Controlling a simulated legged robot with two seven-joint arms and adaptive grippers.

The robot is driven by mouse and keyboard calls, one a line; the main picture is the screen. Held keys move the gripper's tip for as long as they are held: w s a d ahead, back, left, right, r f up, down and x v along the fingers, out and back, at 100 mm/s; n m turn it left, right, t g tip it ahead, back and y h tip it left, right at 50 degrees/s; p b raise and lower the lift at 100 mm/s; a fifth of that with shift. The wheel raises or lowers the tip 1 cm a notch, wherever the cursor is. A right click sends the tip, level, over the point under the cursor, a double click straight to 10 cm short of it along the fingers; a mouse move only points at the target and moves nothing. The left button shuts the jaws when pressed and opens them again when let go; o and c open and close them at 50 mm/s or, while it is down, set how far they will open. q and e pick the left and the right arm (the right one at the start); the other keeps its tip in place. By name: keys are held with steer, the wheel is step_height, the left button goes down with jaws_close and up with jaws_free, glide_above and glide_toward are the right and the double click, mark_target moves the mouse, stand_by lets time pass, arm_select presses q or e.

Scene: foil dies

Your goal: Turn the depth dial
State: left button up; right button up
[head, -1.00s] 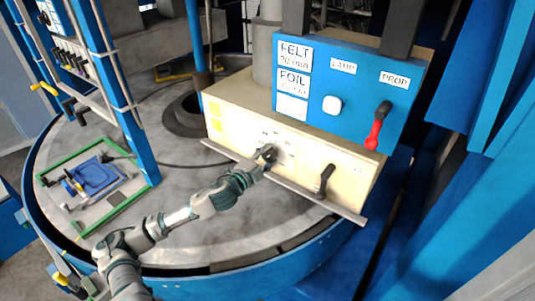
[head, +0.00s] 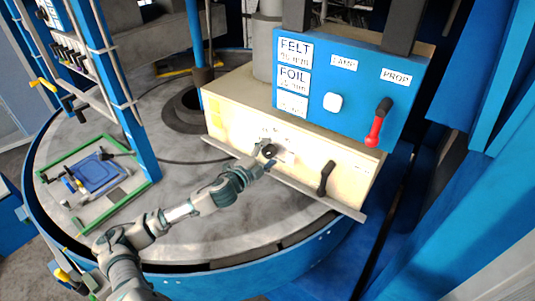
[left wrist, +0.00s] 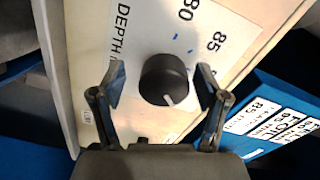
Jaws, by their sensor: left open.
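The depth dial (head: 269,151) is a round black knob on the cream front panel (head: 226,127). In the left wrist view the dial (left wrist: 164,79) shows a white pointer line toward the lower edge of the picture. A white label (left wrist: 203,25) beside it reads DEPTH, 80 and 85, with small blue ticks. My left gripper (head: 266,165) is open just in front of the dial. In the left wrist view its fingers (left wrist: 160,86) appear on either side of the knob, with gaps showing on both sides. My right gripper is not in view.
A black lever (head: 325,178) stands right of the dial. A metal rail (head: 300,188) runs along the panel's lower edge. Above is a blue panel (head: 312,106) with a white button (head: 332,102) and a red-handled lever (head: 376,127). A green-framed tray (head: 117,203) lies left.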

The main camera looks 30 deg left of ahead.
arm_select(q)
steer(key=shift+s, duration=0.5)
steer(key=s+a, duration=0.1)
steer(key=s, duration=1)
steer(key=shift+a, duration=0.15)
stand_by(0.4)
